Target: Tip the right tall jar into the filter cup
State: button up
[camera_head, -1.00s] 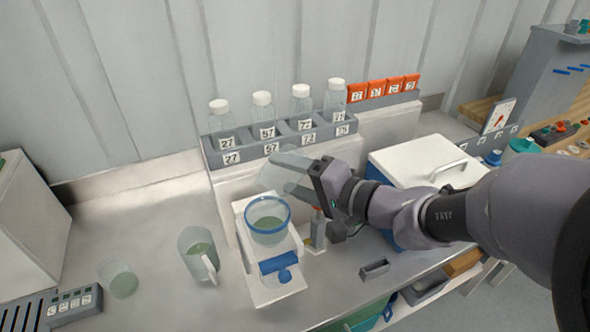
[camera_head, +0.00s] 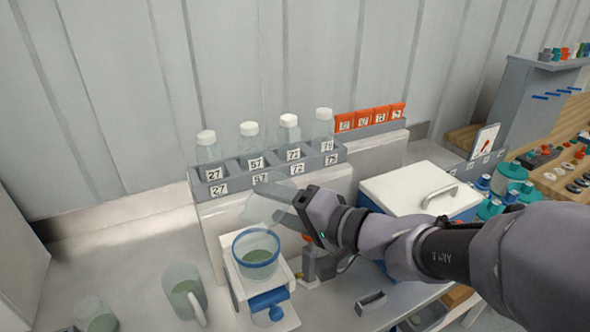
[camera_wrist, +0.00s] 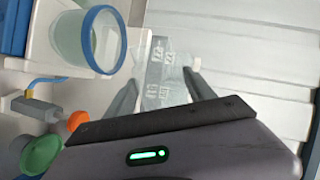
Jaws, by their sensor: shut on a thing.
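My gripper (camera_head: 303,212) is shut on a clear tall jar (camera_head: 266,203). The jar is tilted well over toward the left, above and just behind the filter cup. In the wrist view the jar (camera_wrist: 165,82) is see-through between the fingers and hard to make out. The filter cup (camera_head: 256,262) is clear with a blue rim and holds greenish liquid; it stands upright on a white stand. It also shows in the wrist view (camera_wrist: 88,40). I cannot see a stream or how much liquid is in the jar.
A rack (camera_head: 270,168) of several white-capped bottles stands behind. A handled jug (camera_head: 185,300) and a beaker (camera_head: 97,318), both with greenish liquid, stand at left.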

jog(key=shift+s+a+r+n+b, duration=0.1)
jog(key=shift+s+r+n+b, duration=0.3)
jog(key=shift+b, duration=0.75)
jog(key=shift+w+f, duration=0.15)
dwell(1.1)
